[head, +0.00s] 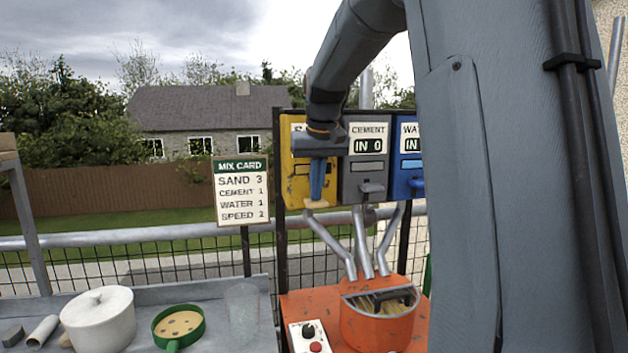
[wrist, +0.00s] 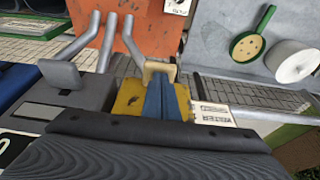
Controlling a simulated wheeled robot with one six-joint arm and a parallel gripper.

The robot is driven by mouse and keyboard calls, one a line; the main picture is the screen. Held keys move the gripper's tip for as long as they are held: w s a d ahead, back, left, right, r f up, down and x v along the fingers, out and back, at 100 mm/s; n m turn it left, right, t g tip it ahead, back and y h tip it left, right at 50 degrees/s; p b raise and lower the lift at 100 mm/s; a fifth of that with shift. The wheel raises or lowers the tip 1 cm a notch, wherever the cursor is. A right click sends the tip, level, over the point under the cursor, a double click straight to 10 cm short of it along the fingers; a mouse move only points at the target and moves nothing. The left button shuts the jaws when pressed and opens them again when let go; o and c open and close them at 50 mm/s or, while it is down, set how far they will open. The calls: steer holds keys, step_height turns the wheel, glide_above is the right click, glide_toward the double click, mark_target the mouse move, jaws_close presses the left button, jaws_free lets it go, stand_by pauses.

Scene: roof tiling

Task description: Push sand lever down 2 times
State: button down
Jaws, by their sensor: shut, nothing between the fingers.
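The yellow sand dispenser (head: 292,176) stands leftmost of the three dispensers, its label mostly hidden by my arm. Its tan sand lever (head: 316,204) sticks out near the bottom. The lever also shows in the wrist view (wrist: 158,68), just beyond my fingertips. My gripper (head: 317,196) points down in front of the yellow box, its blue fingers closed together and empty. The fingertips (wrist: 163,78) are right above the lever; I cannot tell whether they touch it.
The grey cement dispenser (head: 367,165), reading IN 0, stands close on the right, with the blue water dispenser (head: 405,185) beyond. Below, pipes lead to an orange mixer (head: 375,325). A mix card (head: 241,190) reads sand 3. A white pot (head: 98,322) stands on the left bench.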

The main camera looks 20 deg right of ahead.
steer(key=shift+s+f, duration=0.1)
steer(key=shift+f, duration=0.15)
step_height(320, 180, up, 4)
steer(key=p, duration=0.4)
steer(key=shift+r, duration=0.25)
steer(key=b+v, duration=0.2)
steer(key=v, duration=0.8)
steer(key=s+a+f, duration=0.3)
steer(key=f, duration=0.5)
steer(key=s+a+f+n+g, duration=0.1)
steer(key=s+a+f, duration=0.15)
steer(key=f, duration=0.55)
steer(key=s+a+f, duration=0.2)
steer(key=a+f, duration=0.1)
steer(key=f, duration=0.5)
steer(key=s+a+f, duration=0.2)
steer(key=s+f, duration=0.5)
steer(key=s+a+f+n+g, duration=0.1)
steer(key=s+a+f, duration=0.2)
steer(key=s+f, duration=0.4)
steer(key=shift+s+y, duration=0.3)
steer(key=shift+s, duration=0.4)
